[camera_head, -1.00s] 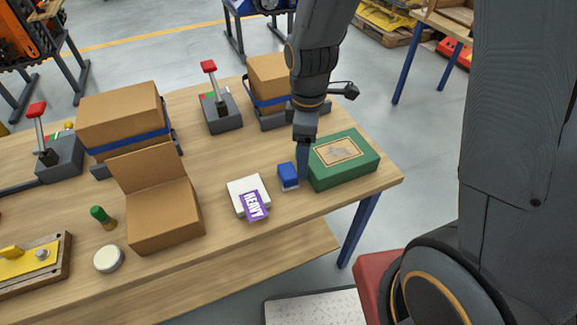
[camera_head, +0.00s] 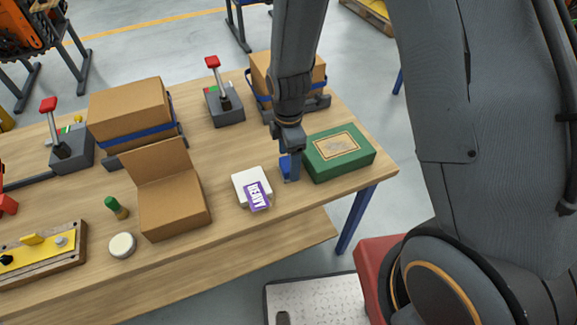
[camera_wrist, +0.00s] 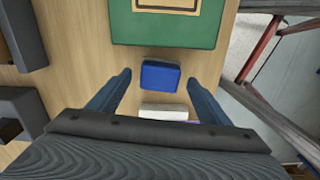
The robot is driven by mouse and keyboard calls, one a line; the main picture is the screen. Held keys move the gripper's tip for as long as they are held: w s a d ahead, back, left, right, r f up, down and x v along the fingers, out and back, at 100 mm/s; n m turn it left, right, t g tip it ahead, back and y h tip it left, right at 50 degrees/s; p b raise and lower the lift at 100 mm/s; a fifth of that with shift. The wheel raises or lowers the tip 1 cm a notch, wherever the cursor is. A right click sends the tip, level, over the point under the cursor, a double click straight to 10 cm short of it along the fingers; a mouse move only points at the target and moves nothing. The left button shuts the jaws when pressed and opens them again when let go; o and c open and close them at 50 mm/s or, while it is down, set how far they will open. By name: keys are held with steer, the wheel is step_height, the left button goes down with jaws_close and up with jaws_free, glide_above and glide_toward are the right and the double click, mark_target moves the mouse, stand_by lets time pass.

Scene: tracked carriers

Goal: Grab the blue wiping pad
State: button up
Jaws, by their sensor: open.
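The blue wiping pad (camera_head: 285,163) is on the wooden table between a white block and a green box, partly hidden by my gripper in the head view. In the wrist view the blue pad (camera_wrist: 160,75) is a small rounded block. My gripper (camera_head: 296,178) points down at the pad. In the wrist view my open gripper (camera_wrist: 158,82) has one finger on each side of the pad, with a gap to each. Nothing is held between the fingers.
The green box (camera_head: 350,165) stands right beside the pad. The white block (camera_head: 243,182) with a purple label (camera_head: 257,196) is to its left. An open cardboard box (camera_head: 172,210) and a strapped carton (camera_head: 130,105) stand farther left. The table's edge is close to the right.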

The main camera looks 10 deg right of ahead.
steer(key=shift+f, duration=1.25)
steer(key=c, duration=1)
steer(key=shift+c, duration=0.2)
steer(key=shift+r, duration=0.1)
